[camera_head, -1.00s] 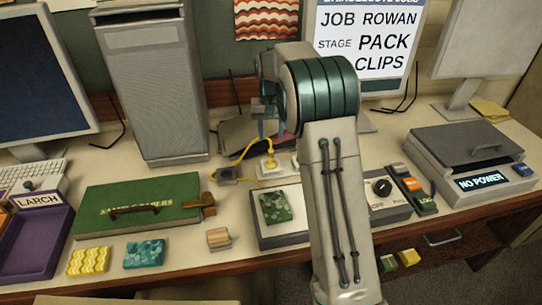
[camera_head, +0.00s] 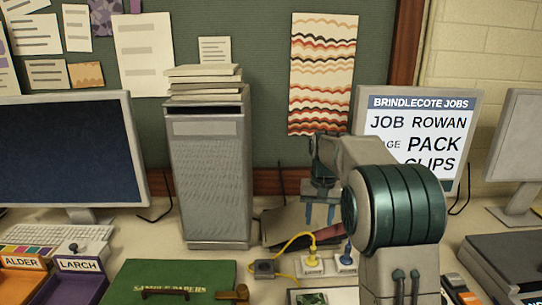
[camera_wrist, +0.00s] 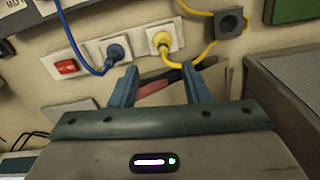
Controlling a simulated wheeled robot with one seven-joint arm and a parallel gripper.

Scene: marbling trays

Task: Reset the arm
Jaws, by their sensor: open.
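My gripper (camera_head: 320,212) is open and empty, its two blue fingers pointing down in front of the back wall, above the rear of the desk. In the wrist view my gripper (camera_wrist: 160,88) shows its fingers spread apart with nothing between them. Beyond the fingertips in that view are a yellow plug (camera_wrist: 163,41) and a blue plug (camera_wrist: 115,51) in white sockets. My arm covers part of the job screen (camera_head: 420,103) and the desk at the right.
A tall grey tower (camera_head: 210,175) with papers on top stands left of my gripper. A green case (camera_head: 170,280), the orange ALDER tray (camera_head: 22,263) and purple LARCH tray (camera_head: 80,264) lie in front. Dark flat sheets (camera_head: 283,228) lie behind the sockets.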

